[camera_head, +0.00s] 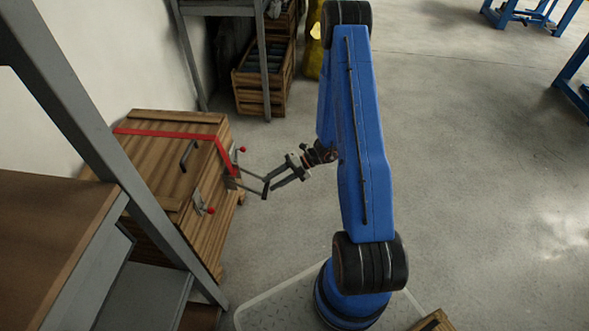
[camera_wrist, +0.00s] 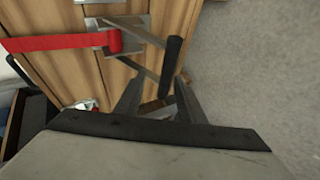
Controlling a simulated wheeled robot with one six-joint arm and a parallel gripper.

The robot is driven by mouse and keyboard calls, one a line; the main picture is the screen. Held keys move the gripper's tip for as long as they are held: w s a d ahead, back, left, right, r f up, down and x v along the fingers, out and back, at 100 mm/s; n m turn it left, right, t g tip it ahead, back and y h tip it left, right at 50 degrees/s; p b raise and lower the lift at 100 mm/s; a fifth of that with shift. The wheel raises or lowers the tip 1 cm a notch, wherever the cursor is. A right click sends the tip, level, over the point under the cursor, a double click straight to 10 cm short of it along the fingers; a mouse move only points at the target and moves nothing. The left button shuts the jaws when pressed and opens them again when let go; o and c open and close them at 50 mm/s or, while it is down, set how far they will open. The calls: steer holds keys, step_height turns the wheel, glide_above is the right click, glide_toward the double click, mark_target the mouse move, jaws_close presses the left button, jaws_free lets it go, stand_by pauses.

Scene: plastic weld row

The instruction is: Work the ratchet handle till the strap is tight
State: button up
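A red strap (camera_head: 170,133) runs over the top of a wooden crate (camera_head: 165,160) and down its front side. It also shows in the wrist view (camera_wrist: 60,43), where it enters the metal ratchet (camera_wrist: 112,38). The ratchet handle sticks out from the crate's side and ends in a black grip (camera_wrist: 172,62); the grip also shows in the head view (camera_head: 265,190). My gripper (camera_head: 271,183) is at the handle's outer end. In the wrist view its fingers (camera_wrist: 158,88) are apart, with the grip's near end seen between them. Whether they touch it I cannot tell.
Clamps with red knobs (camera_head: 211,211) sit on the crate's side, and a black pull handle (camera_head: 187,156) is on its lid. A grey shelf post (camera_head: 120,150) stands close in front. Stacked crates (camera_head: 260,85) stand behind. The floor (camera_head: 470,150) at right is clear.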

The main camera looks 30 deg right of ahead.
steer(key=v, duration=1.1)
steer(key=shift+d, duration=0.35)
steer(key=shift+r, duration=0.1)
